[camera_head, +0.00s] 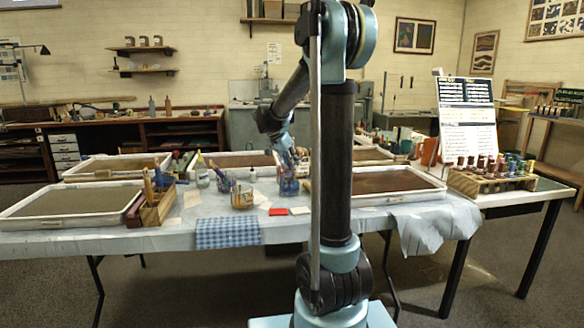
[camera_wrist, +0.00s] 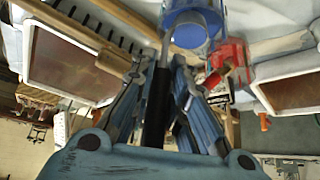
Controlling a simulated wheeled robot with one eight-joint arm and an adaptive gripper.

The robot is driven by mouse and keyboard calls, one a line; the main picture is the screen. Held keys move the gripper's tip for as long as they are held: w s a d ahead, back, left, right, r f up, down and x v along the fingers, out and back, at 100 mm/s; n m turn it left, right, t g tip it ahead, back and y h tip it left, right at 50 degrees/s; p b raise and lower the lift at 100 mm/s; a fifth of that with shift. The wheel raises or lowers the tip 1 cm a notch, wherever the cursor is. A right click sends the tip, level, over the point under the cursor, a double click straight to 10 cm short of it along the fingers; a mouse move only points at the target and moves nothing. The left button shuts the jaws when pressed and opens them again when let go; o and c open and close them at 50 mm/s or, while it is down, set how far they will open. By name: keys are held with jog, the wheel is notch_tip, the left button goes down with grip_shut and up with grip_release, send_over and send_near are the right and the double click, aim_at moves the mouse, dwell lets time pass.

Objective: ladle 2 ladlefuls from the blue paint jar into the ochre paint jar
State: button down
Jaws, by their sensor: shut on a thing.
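The blue paint jar (camera_head: 289,187) is a clear glass jar with blue inside, standing on the covered table; it also shows in the wrist view (camera_wrist: 190,32). My gripper (camera_head: 288,158) is above it, pointing down. In the wrist view my gripper (camera_wrist: 165,68) is shut on the dark handle of the ladle (camera_wrist: 156,110). The ladle's thin metal shaft runs toward the blue jar; its bowl is hidden, so I cannot tell whether it is in the paint. The ochre paint jar (camera_head: 242,198), a glass jar with an orange-yellow band, stands left of the blue jar.
Shallow framed trays (camera_head: 72,222) lie around the table edges. A red object (camera_wrist: 228,62) sits close to the blue jar in the wrist view.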

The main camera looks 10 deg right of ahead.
jog(key=shift+r, duration=2.75)
